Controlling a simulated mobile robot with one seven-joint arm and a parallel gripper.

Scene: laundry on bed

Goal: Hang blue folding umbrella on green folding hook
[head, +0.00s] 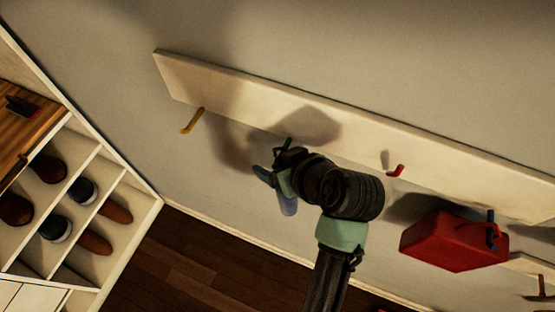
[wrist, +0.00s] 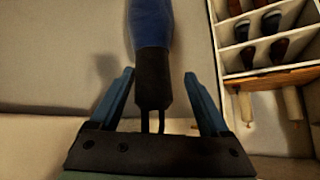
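The blue folding umbrella (wrist: 152,24) has a black handle and a thin strap loop, seen between my fingers in the wrist view. In the head view its blue body (head: 288,205) hangs down below my gripper (head: 272,177). My gripper (wrist: 159,74) is open, with one finger on each side of the handle and a visible gap on both sides. The green folding hook (head: 288,143) shows as a dark green tip on the wall board just above my gripper. My gripper hides the rest, so I cannot tell whether the strap is around the hook.
The pale wall board (head: 330,117) also carries a yellow hook (head: 192,121) and a red hook (head: 396,170). A shoe shelf (head: 150,211) stands at the left. Wall space below the yellow hook is clear.

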